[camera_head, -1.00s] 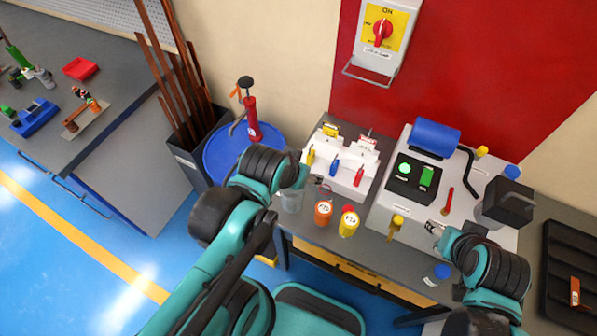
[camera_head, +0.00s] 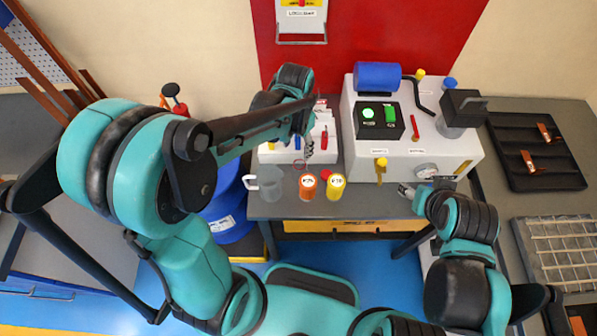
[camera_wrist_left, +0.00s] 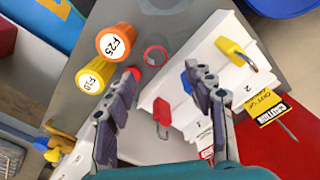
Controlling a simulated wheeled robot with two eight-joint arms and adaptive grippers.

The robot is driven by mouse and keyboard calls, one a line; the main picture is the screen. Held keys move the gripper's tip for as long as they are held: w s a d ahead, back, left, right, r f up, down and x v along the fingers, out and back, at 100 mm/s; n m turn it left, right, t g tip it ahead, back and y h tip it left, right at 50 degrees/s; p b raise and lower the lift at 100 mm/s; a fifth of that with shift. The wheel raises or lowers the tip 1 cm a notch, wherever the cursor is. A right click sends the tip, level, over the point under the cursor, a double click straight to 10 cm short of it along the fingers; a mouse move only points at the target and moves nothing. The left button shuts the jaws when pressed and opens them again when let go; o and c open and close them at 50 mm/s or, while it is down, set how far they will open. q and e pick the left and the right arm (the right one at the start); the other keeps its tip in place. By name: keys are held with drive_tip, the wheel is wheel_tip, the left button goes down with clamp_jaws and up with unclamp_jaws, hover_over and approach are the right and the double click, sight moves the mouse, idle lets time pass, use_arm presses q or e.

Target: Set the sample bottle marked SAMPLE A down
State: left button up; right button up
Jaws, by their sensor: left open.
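No label reading SAMPLE A can be made out, so I cannot tell which thing is the sample bottle. A blue cap (camera_head: 449,83) shows behind the bending machine, its body hidden. My left gripper (camera_head: 308,150) is over the front of the white padlock rack; its fingers (camera_wrist_left: 160,75) are apart in the left wrist view, with nothing held between them. The rack (camera_wrist_left: 225,75) with red, blue and yellow padlocks lies beyond the fingers. My right gripper (camera_head: 404,190) is in front of the machine, small and partly hidden by its wrist; its jaw state is unclear.
A clear mug (camera_head: 270,198), an orange container (camera_head: 307,186) and a yellow container (camera_head: 336,187) stand along the bench's front edge. The bending machine (camera_head: 400,150) fills the bench's right half. A black tray (camera_head: 510,145) lies farther right.

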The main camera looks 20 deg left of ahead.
sight(300, 162)
use_arm(q)
drive_tip(key=f+b, duration=0.1)
drive_tip(key=f, duration=0.1)
drive_tip(key=f+b, duration=0.1)
drive_tip(key=f, duration=0.2)
drive_tip(key=d+f+b, duration=0.1)
drive_tip(key=f, duration=0.2)
drive_tip(key=shift+f, duration=0.35)
drive_tip(key=shift+a+r, duration=0.1)
drive_tip(key=shift+c, duration=1.3)
drive_tip(key=c, duration=0.8)
